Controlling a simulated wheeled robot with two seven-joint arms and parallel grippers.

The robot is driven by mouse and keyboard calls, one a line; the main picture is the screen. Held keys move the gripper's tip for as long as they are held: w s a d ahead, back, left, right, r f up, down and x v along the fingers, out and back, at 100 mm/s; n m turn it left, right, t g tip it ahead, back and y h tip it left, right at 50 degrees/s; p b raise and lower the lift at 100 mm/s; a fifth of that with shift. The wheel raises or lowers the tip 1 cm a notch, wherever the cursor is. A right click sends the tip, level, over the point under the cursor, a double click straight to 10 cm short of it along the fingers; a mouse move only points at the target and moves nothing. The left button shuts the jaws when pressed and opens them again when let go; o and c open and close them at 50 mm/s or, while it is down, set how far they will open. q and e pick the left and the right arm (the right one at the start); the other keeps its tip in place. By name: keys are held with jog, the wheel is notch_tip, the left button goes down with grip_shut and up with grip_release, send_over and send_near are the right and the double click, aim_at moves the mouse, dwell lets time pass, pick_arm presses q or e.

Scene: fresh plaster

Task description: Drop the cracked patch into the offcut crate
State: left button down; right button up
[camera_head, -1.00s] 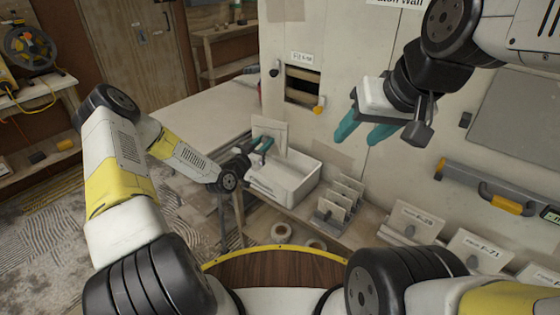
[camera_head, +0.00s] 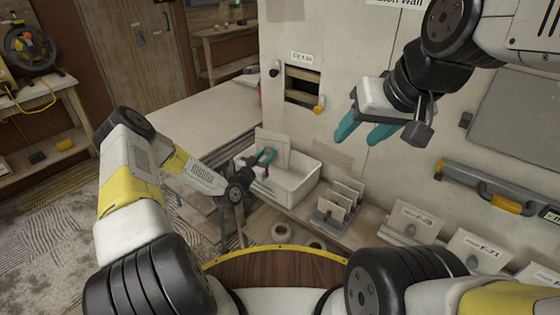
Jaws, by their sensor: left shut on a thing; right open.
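A pale, flat square patch (camera_head: 274,141) is held upright in the teal fingers of my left gripper (camera_head: 265,158), which is shut on it. A crack cannot be made out at this size. The patch is over the back left part of a white open crate (camera_head: 291,194), with its lower edge hidden by the gripper. I cannot tell whether it touches the crate. My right gripper (camera_head: 362,130) is open and empty, raised in front of the pale wall, well to the right of the crate.
A rack of small upright pale panels (camera_head: 338,203) stands right of the crate. Labelled panels (camera_head: 414,220) stand further right. A square wall opening (camera_head: 303,87) with exposed strips is above the crate. Tape rolls (camera_head: 283,232) lie below. A yellow-handled grey tool (camera_head: 498,190) is at the right.

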pick_arm(q)
jog(key=c, duration=1)
grip_release()
jog(key=v, duration=0.7)
jog(key=shift+s+a, duration=0.15)
jog(key=shift+s, duration=0.2)
jog(key=shift+r, duration=0.15)
